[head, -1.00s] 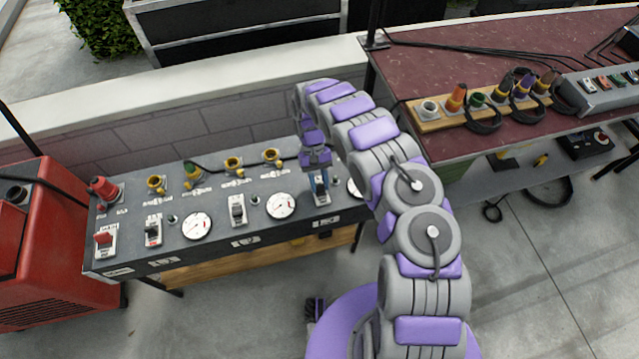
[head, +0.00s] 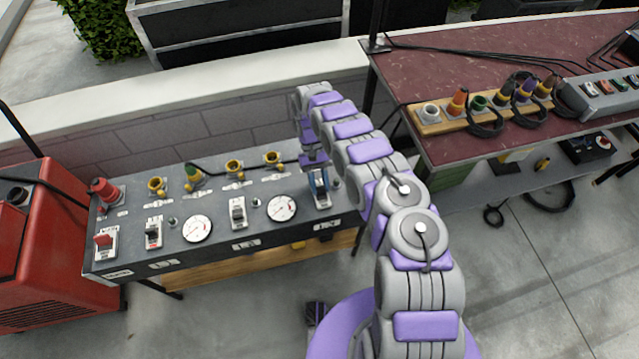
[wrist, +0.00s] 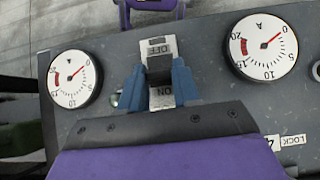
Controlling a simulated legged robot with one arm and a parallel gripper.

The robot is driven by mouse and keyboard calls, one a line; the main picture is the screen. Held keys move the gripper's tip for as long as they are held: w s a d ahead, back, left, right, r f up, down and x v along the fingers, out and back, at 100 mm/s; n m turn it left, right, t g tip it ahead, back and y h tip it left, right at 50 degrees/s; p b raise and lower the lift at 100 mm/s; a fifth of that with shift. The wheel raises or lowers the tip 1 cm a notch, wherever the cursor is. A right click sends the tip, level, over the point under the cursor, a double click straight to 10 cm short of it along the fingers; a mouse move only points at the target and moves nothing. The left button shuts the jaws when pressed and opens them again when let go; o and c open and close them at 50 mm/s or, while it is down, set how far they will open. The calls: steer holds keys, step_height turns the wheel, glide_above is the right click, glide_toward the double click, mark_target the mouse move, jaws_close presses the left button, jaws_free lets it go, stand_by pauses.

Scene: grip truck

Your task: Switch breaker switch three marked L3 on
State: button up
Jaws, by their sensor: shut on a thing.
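The breaker (head: 322,203) under my gripper is the rightmost of the row on the grey panel. Its front label is too blurred to read. In the wrist view its plate (wrist: 161,97) reads OFF at the top and ON at the bottom, both upside down. My gripper (head: 318,182) has its blue fingers on either side of the dark switch lever (wrist: 159,66), shut on it. The gripper also shows in the wrist view (wrist: 159,80). The fingers partly hide the lever in the head view. I cannot tell which way the lever is set.
The panel (head: 125,245) carries other breakers, round gauges (head: 282,208) and yellow sockets (head: 234,167). A red machine (head: 35,230) stands at the left. A maroon table (head: 440,85) stands at the right. A low wall (head: 180,115) runs behind.

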steer(key=shift+w, duration=0.1)
steer(key=o, duration=1.1)
steer(key=shift+c, duration=0.2)
